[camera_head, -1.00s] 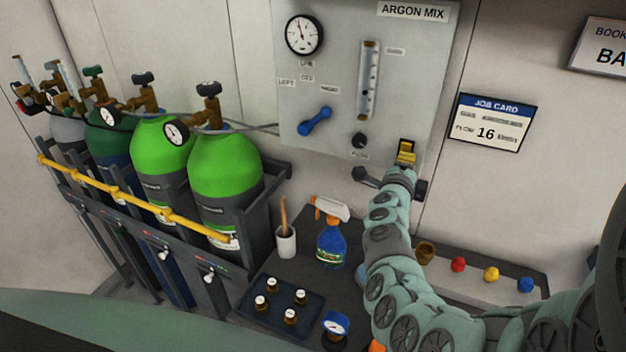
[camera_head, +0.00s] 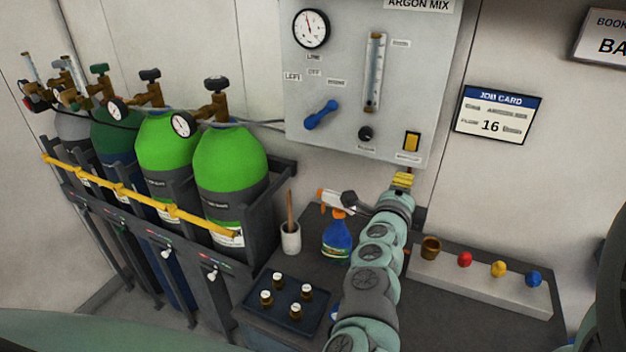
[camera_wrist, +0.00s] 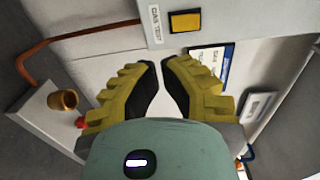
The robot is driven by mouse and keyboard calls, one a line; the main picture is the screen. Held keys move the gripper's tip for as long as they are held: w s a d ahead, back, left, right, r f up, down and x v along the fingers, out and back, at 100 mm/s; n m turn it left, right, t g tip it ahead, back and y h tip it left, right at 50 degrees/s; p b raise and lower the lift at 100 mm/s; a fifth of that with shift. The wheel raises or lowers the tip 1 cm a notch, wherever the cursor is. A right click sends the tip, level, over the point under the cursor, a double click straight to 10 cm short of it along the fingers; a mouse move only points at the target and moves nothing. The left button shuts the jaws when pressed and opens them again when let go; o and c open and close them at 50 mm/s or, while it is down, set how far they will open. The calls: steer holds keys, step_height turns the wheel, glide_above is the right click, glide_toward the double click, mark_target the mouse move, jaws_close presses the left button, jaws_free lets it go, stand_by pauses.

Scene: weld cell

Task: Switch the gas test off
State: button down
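The gas test switch (camera_head: 411,141) is a yellow rocker at the lower right of the grey ARGON MIX panel (camera_head: 350,70). In the wrist view the yellow switch (camera_wrist: 185,21) sits beside its GAS TEST label (camera_wrist: 155,22), beyond my fingertips. My gripper (camera_head: 402,179) is just below the panel's lower edge, under the switch and apart from it. In the wrist view the yellow fingers of my gripper (camera_wrist: 161,68) have their tips nearly together, with nothing held between them. I cannot tell which way the rocker is tipped.
The panel also carries a dial gauge (camera_head: 311,29), a flow tube (camera_head: 374,72), a blue lever (camera_head: 321,115) and a black knob (camera_head: 366,134). A spray bottle (camera_head: 336,238) stands on the bench left of my arm. Coloured knobs (camera_head: 498,268) line a ledge at right. Green cylinders (camera_head: 229,160) stand left.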

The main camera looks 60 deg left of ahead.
steer(key=shift+f+b+v, duration=0.15)
steer(key=shift+b+v, duration=0.1)
steer(key=shift+v, duration=0.55)
steer(key=shift+f+b+v, duration=0.2)
steer(key=shift+v, duration=0.65)
